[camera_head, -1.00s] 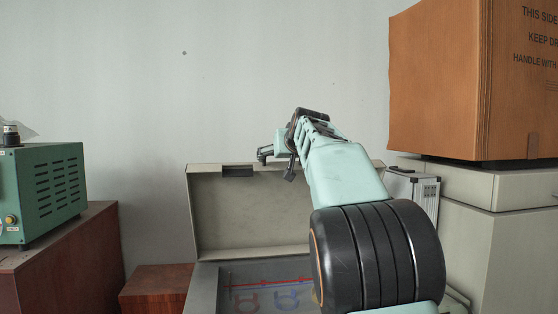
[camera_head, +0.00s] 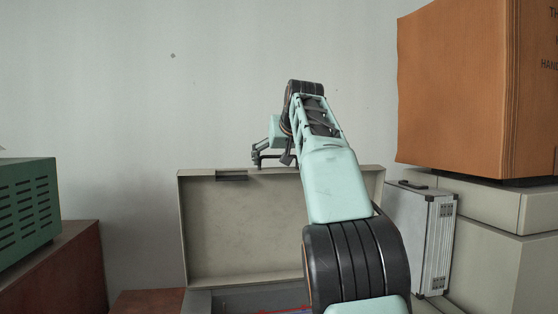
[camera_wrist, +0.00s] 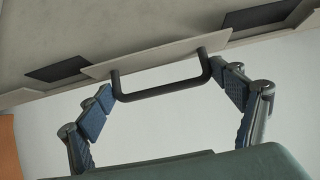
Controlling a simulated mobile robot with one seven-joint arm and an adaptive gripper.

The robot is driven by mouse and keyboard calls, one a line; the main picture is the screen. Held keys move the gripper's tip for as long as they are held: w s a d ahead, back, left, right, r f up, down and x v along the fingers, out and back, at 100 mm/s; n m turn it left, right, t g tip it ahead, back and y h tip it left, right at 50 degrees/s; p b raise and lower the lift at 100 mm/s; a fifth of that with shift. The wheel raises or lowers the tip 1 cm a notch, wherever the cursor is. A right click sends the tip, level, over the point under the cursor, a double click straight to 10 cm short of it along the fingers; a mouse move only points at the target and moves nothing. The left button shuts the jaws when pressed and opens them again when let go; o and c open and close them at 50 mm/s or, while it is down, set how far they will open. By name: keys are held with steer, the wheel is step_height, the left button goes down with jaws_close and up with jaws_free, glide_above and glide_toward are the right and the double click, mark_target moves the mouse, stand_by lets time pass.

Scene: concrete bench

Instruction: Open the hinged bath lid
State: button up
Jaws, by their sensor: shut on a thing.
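The bath lid (camera_head: 240,235) is a grey panel standing raised at the back of its case, its inner face towards me. In the wrist view the lid's edge (camera_wrist: 45,90) carries a dark bar handle (camera_wrist: 165,88). My gripper (camera_head: 272,160) is at the lid's top edge. In the wrist view my gripper (camera_wrist: 165,100) has its blue finger pads at the two ends of the handle, and it is shut on it. The bath's body (camera_head: 235,300) shows only its back part, with a bit of red inside; my arm hides part of lid and bath.
A cardboard box (camera_head: 455,90) sits on a pale cabinet (camera_head: 495,250) at the right. A silver case (camera_head: 435,235) stands beside the lid. A green instrument (camera_head: 25,205) is on a brown cabinet (camera_head: 65,270) at the left. The wall behind is bare.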

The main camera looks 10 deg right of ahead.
steer(key=shift+r, duration=0.1)
steer(key=o, duration=1.2)
steer(key=shift+o, duration=1)
steer(key=shift+s+d, duration=0.1)
steer(key=shift+s, duration=0.1)
steer(key=shift+w, duration=0.1)
steer(key=v, duration=1.2)
steer(key=shift+r, duration=0.1)
